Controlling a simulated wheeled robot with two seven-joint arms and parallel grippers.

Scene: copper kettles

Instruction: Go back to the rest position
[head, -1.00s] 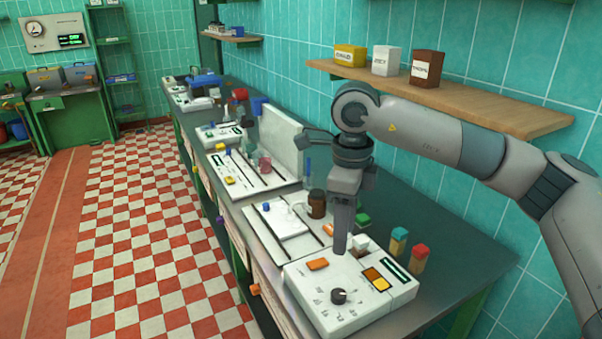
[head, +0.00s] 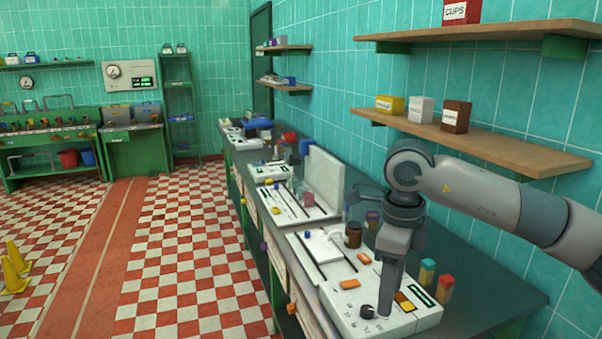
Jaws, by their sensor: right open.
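My right gripper (head: 384,312) hangs down from my right arm, which comes in from the right edge. Its fingers point at the white control panel (head: 345,312) at the near end of the bench, just right of the black knob (head: 367,312). I see the fingers from the side and nothing shows between them. Whether the tips touch the panel cannot be told. The gripper and wrist hide part of the panel and bench behind. My left gripper is out of view.
The long green bench (head: 480,284) carries more panels, a brown jar (head: 353,235) and an upright pale board (head: 325,178). A wooden shelf (head: 500,150) with small boxes runs behind my arm. The checkered floor (head: 190,250) between is clear.

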